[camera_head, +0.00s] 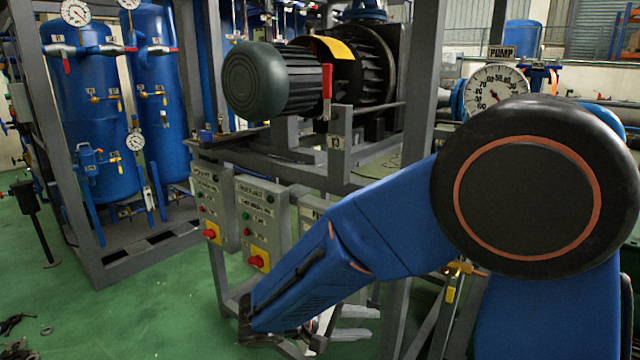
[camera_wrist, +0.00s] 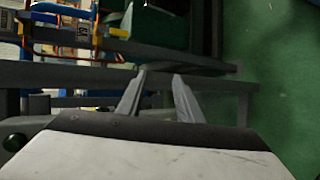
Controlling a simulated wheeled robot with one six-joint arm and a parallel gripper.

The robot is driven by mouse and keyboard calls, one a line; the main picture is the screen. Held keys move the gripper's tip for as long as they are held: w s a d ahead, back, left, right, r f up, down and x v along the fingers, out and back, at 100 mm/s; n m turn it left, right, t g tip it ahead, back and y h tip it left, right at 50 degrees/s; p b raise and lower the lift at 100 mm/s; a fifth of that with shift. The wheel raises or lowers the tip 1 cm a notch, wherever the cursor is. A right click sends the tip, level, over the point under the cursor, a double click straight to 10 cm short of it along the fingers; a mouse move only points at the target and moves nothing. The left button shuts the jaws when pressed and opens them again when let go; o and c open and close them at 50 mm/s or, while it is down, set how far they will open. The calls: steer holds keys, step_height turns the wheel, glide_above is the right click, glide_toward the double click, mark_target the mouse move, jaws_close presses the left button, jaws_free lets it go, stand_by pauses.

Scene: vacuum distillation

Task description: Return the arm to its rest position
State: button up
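My blue arm reaches from the right side of the head view down to the lower middle. My gripper (camera_head: 372,323) is at its lower end, with two pale grey fingers pointing right. In the wrist view, the fingers of my gripper (camera_wrist: 157,92) stand apart with nothing between them, so it is open and empty. Grey frame bars lie beyond the fingertips; whether they touch cannot be told.
A grey steel frame (camera_head: 420,75) carries a motor (camera_head: 275,82) and control boxes (camera_head: 262,222) close to my arm. Blue tanks (camera_head: 95,120) stand at the left. A pressure gauge (camera_head: 496,90) is behind my arm.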

steer(key=s+d+r+m+g+y, duration=0.2)
steer(key=s+d+y, duration=0.15)
steer(key=d, duration=0.35)
steer(key=s+d+r+m+g+y, duration=0.1)
steer(key=s+d+g+y, duration=0.1)
steer(key=s+d, duration=0.35)
steer(key=s+d+r+m+t+y, duration=0.3)
steer(key=s+d+y, duration=0.3)
steer(key=s, duration=0.2)
steer(key=shift+s+d+r+t, duration=0.3)
steer(key=shift+d+r+t, duration=0.1)
steer(key=shift+r, duration=0.5)
steer(key=shift+y, duration=0.25)
steer(key=shift+c, duration=0.6)
